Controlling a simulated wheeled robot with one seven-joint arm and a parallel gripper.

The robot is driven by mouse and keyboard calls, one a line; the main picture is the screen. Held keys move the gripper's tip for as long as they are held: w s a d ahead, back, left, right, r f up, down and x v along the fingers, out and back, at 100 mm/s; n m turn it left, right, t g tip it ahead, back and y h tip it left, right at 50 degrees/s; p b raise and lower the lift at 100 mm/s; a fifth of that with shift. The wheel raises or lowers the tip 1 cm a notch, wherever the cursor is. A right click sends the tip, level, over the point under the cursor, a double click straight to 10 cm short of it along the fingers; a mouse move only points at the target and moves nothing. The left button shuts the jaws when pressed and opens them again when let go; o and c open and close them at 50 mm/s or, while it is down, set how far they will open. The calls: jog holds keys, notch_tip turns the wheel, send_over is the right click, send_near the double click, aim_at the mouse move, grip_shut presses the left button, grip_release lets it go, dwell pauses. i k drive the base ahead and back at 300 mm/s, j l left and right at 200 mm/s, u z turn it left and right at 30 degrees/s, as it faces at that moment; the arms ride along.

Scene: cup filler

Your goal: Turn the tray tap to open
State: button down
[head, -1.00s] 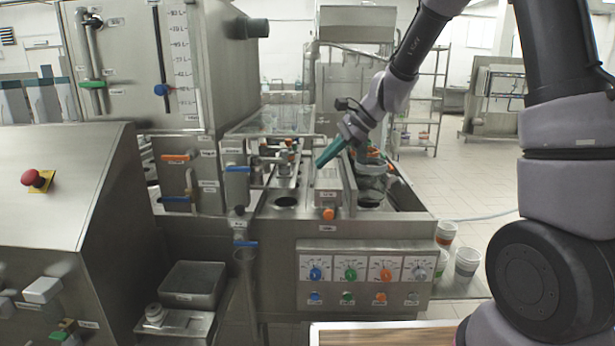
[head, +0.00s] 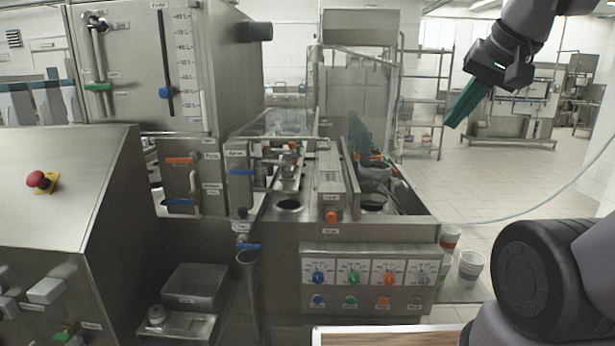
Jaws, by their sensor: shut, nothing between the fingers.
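Several taps with lever handles are on the steel machine in the head view. A blue tap handle (head: 248,246) sits at the top of a funnel-like pipe. My gripper (head: 454,121), with teal fingers, is shut and empty. It hangs at the upper right, pointing down-left, well apart from every tap.
A grey tray (head: 194,285) stands low at left of centre. A control panel with coloured knobs (head: 368,280) is on the machine front. Paper cups (head: 470,264) stand at its right. A red emergency button (head: 38,180) is on the left console. Open floor lies to the right.

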aim_at(241, 245)
jog(key=k+l+u, duration=0.1)
jog(key=l+u, duration=0.2)
jog(key=k+l+u, duration=0.2)
jog(key=l+u, duration=0.15)
jog(key=k+l+u, duration=0.3)
jog(key=i+l+u, duration=0.25)
jog(key=i, duration=0.15)
jog(key=i+l+u, duration=0.25)
jog(key=i, duration=0.15)
